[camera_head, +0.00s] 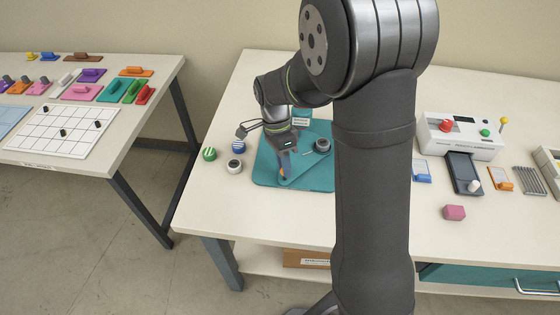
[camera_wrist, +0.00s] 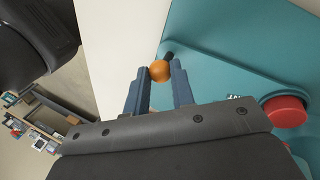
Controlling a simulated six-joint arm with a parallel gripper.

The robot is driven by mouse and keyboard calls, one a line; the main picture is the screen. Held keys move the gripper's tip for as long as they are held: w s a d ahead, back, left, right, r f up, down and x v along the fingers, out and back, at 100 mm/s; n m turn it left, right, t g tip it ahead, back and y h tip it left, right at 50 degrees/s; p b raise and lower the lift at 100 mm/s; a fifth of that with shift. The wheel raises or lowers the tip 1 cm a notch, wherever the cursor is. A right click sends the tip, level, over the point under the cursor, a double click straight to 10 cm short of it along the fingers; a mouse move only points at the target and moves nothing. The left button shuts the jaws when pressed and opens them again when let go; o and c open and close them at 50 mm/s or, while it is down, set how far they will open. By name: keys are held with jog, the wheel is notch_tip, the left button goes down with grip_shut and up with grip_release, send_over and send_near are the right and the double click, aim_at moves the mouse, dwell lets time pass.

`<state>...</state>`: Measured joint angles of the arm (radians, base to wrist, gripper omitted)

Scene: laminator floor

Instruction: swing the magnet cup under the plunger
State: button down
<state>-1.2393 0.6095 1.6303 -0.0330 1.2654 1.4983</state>
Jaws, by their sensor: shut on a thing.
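My gripper (camera_head: 284,172) points down over the teal station (camera_head: 265,178) on the white table. It is shut on an orange ball knob (camera_wrist: 159,71), which sits between the fingertips in the wrist view. A sliver of the knob shows below the fingers in the head view (camera_head: 284,178). The knob is at the narrow end of a teal plate (camera_wrist: 225,75) lying on the station. A dark round part with a light top (camera_head: 322,145) stands on the station, right of my gripper. A red round part (camera_wrist: 285,110) shows in the wrist view. I cannot tell which part is the magnet cup or plunger.
Green (camera_head: 209,153), blue (camera_head: 238,146) and dark-sided (camera_head: 234,166) round pieces stand left of the station. My arm hides the table's middle. A white machine (camera_head: 460,137) and a pink block (camera_head: 454,212) are at right. A second table (camera_head: 100,150) stands at left, across a gap.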

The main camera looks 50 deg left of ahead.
jog(key=shift+w+d+r+n+t, duration=0.1)
jog(key=shift+w+d+n+t, duration=0.3)
jog(key=shift+n, duration=0.35)
jog(key=shift+w+d+n+t, duration=0.15)
jog(key=shift+d+n, duration=0.35)
jog(key=shift+n, duration=0.25)
jog(key=shift+w+d+n+t, duration=0.3)
jog(key=shift+w+d+n, duration=0.15)
jog(key=shift+n, duration=0.35)
jog(key=shift+w+d+n+t, duration=0.25)
jog(key=shift+w+d+n, duration=0.2)
jog(key=shift+n, duration=0.35)
jog(key=shift+w+d+n+t+y, duration=0.15)
jog(key=shift+w+d+n+t, duration=0.15)
jog(key=shift+w+n, duration=0.4)
jog(key=shift+w+d+n+t+y, duration=0.2)
jog(key=shift+w+n+t, duration=0.15)
jog(key=shift+n, duration=0.65)
jog(key=shift+w+d+n+t, duration=0.15)
jog(key=shift+w+n+t, duration=0.1)
jog(key=shift+w+n, duration=0.6)
jog(key=shift+n, duration=0.25)
jog(key=c, duration=1.2)
grip_release()
jog(key=shift+c, duration=0.2)
jog(key=v, duration=1.7)
jog(key=shift+d+r, duration=0.25)
jog(key=shift+d, duration=0.05)
